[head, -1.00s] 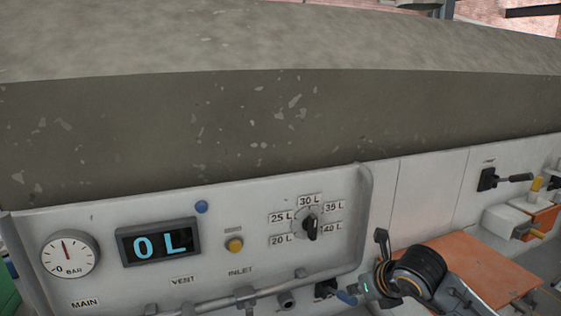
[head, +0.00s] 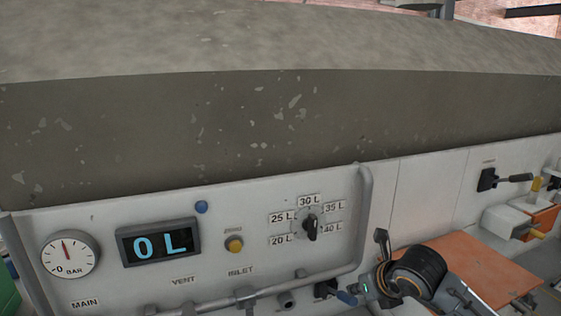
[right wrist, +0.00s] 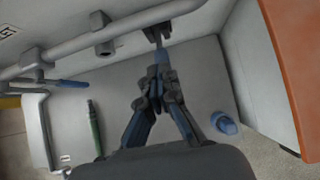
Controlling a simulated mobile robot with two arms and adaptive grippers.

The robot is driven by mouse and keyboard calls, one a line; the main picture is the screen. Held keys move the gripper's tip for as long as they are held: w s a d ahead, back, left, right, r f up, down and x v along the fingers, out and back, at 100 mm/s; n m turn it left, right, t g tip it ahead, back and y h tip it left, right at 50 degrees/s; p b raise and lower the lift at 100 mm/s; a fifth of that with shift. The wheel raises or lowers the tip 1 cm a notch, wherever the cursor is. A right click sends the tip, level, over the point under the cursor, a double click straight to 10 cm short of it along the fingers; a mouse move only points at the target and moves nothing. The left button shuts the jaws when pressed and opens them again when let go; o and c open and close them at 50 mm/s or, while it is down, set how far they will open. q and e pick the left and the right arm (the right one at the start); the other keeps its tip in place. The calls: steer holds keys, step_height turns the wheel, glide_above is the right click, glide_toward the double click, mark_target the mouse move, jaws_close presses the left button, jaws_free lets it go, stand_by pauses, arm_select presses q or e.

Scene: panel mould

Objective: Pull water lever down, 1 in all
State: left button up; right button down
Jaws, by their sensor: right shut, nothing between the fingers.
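My left gripper is not in view.
The panel has a gauge (head: 69,256), a "0 L" display (head: 159,243), a yellow button (head: 234,245) and a litre dial (head: 311,228). Pipes run along its lower edge. A black-handled lever (head: 512,178) is at the right, above an orange board (head: 470,272).

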steer(key=shift+f, duration=0.15)
steer(key=shift+s+d+f+b, duration=0.2)
steer(key=shift+s+f+b, duration=0.35)
steer(key=shift+f+b, duration=0.45)
steer(key=shift+r, duration=0.15)
steer(key=shift+s+d+f+b, duration=0.1)
steer(key=shift+s+f+b, duration=0.1)
steer(key=shift+f+b, duration=0.35)
steer(key=shift+s+d+f+b, duration=0.1)
steer(key=shift+s+f+b, duration=0.1)
steer(key=shift+f+b, duration=0.35)
steer(key=shift+s+f+b, duration=0.25)
steer(key=shift+f+b, duration=0.75)
steer(key=shift+b, duration=0.25)
steer(key=shift+s+f+b, duration=0.1)
steer(key=shift+f+b, duration=1)
steer(key=shift+b, duration=0.1)
